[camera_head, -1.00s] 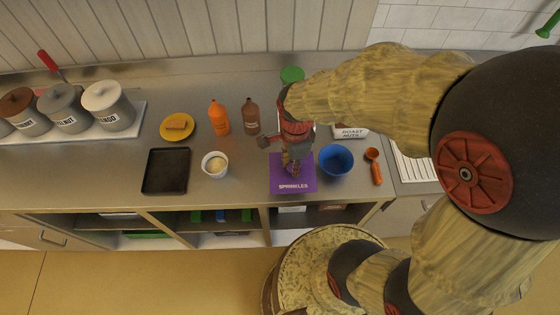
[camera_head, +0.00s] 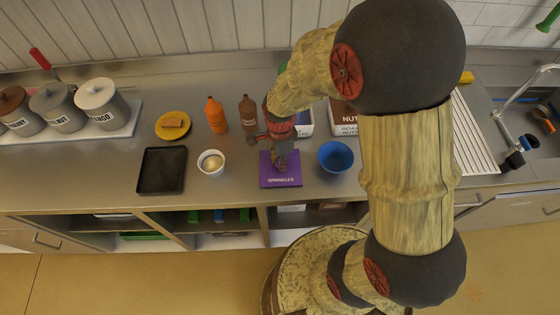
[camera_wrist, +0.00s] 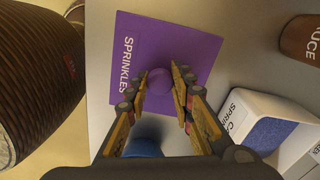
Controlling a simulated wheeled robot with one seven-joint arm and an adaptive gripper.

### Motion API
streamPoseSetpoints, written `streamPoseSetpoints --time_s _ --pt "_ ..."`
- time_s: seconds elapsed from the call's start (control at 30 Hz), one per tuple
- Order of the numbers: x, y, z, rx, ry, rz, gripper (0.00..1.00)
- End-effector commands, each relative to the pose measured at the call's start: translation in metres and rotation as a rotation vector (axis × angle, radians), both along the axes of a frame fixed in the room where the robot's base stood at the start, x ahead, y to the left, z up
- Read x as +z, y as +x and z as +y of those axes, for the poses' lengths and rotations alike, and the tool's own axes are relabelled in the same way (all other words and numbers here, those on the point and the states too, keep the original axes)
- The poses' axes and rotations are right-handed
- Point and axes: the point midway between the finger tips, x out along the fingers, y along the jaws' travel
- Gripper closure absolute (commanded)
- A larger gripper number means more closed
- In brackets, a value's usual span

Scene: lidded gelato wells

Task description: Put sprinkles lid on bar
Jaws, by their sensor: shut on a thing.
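The sprinkles lid is a flat purple square (camera_head: 281,182) marked SPRINKLES with a round purple knob. In the head view it is over the front half of the steel counter (camera_head: 225,188), between the white cup and the blue bowl. In the wrist view the lid (camera_wrist: 190,35) fills the middle, with its knob between my fingers. My gripper (camera_head: 282,161) points down and is shut on the knob; it also shows in the wrist view (camera_wrist: 160,85). The lid looks about level. I cannot tell whether its underside touches the counter.
A blue bowl (camera_head: 334,157) is close on the right, a white cup (camera_head: 211,163) and black tray (camera_head: 162,171) on the left. Orange (camera_head: 215,115) and brown (camera_head: 248,112) bottles and a nuts box (camera_head: 343,118) stand behind. Free counter lies between cup and lid.

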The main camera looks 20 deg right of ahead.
Motion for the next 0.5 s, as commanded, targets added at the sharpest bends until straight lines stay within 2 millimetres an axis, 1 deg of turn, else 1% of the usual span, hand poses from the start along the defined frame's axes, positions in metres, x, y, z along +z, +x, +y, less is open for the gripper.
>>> streamPoseSetpoints --time_s 0.13,0.27,0.3,0.5 --pt "0.0008 0.0002 0.0000 0.000 0.000 -0.001 1.00" --pt "-0.0031 0.0001 0.0000 0.000 0.000 0.000 1.00" --pt "-0.0021 0.0002 0.0000 0.000 0.000 0.000 0.74" --pt "-0.0018 0.0001 0.0000 0.000 0.000 0.000 0.63"
